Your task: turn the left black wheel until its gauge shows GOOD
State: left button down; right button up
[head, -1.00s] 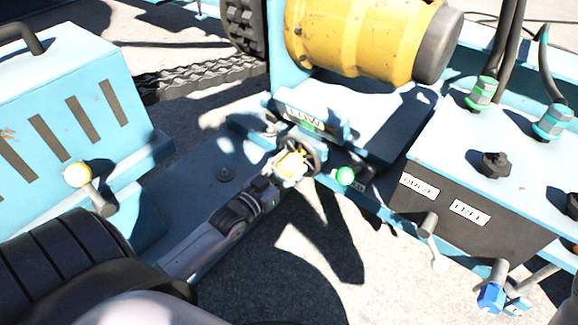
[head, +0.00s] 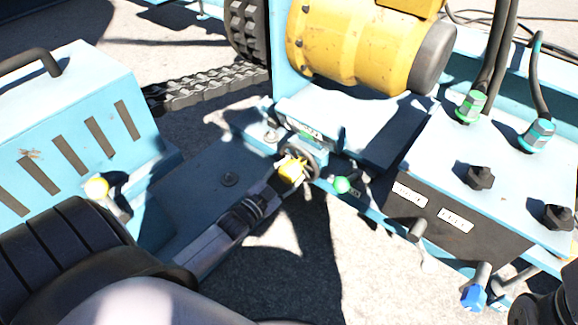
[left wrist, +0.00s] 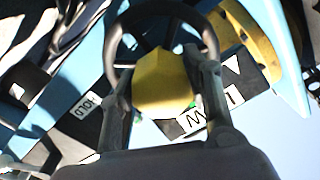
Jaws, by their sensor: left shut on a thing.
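The left black wheel (head: 313,160) stands below the yellow drum, at the front of the blue frame. My left gripper (head: 293,169) reaches it from the lower left. In the left wrist view the wheel's dark rim (left wrist: 160,12) arches beyond my left gripper (left wrist: 163,68). My right gripper is not seen.
A yellow drum (head: 345,50) lies behind. A control box (head: 460,225) with labels, black knobs and cables stands at right. A dark part, unclear, enters at the lower right corner.

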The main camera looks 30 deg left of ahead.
pick_arm(q)
jog(key=shift+m+p, duration=0.75)
jog(key=shift+m, duration=0.55)
jog(key=c, duration=0.9)
grip_release()
jog(key=shift+o, duration=0.2)
jog(key=s, duration=1.2)
jog(key=shift+a, duration=0.45)
jog(key=shift+c, duration=0.4)
